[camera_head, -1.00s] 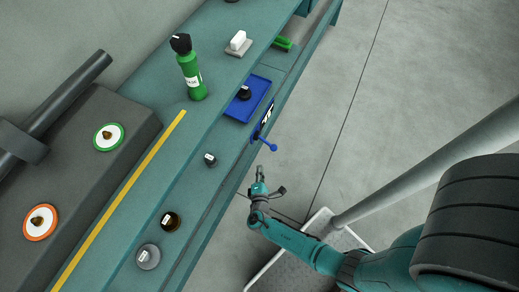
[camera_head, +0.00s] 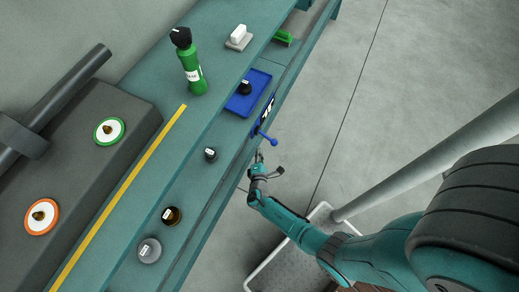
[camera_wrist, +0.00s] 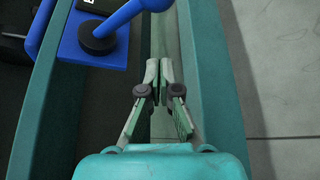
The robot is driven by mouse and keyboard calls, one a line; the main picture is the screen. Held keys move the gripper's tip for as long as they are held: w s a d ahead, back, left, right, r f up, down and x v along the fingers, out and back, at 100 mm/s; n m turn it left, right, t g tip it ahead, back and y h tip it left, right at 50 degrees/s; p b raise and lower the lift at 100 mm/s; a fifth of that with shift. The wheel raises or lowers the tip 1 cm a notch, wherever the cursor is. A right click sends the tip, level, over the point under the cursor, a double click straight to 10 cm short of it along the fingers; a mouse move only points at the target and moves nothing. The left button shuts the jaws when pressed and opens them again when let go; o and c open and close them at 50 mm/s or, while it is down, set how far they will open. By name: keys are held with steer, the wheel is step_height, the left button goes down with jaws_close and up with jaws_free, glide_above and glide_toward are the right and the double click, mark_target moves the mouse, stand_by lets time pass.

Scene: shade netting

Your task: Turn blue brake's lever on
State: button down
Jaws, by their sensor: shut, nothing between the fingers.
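The blue brake's lever (camera_head: 268,137) is a short blue rod with a round knob, sticking out from a blue plate (camera_head: 262,117) on the bench's front side. In the wrist view the lever (camera_wrist: 135,12) rises from a dark round pivot on the blue plate (camera_wrist: 68,48) at the upper left. My gripper (camera_head: 259,155) is just below the lever in the head view, apart from it. In the wrist view my gripper's fingertips (camera_wrist: 158,64) are together and empty, to the right of and below the lever's pivot.
A blue tray (camera_head: 238,104) with a black knob lies on the teal bench above the lever. A green bottle (camera_head: 190,68), a black knob (camera_head: 211,154) and a brown knob (camera_head: 171,215) stand on the bench. Grey floor (camera_head: 400,100) is open to the right.

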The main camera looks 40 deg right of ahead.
mark_target(272, 144)
steer(key=shift+s+d+r, duration=0.1)
steer(key=shift+d+r, duration=0.05)
steer(key=shift+d, duration=0.6)
steer(key=shift+s+d+r, duration=0.1)
steer(key=shift+d+r, duration=0.1)
steer(key=shift+d, duration=0.5)
steer(key=shift+s+d+r, duration=0.1)
steer(key=shift+d+r, duration=0.05)
steer(key=shift+d, duration=0.6)
steer(key=shift+s+r+n, duration=0.2)
steer(key=shift+r+n, duration=0.05)
steer(key=shift+n, duration=0.15)
steer(key=r+n+g, duration=0.1)
steer(key=s+r+n+g, duration=0.1)
steer(key=r+n+g, duration=0.1)
steer(key=shift+s+d+r+n+g, duration=0.15)
steer(key=shift+d+r+n+g, duration=0.15)
steer(key=shift+r+n+g, duration=0.1)
step_height(272, 144, up, 3)
steer(key=n+g, duration=0.2)
steer(key=shift+n, duration=0.3)
steer(key=shift+r, duration=0.25)
steer(key=shift+w+r, duration=0.15)
steer(key=shift+w, duration=0.05)
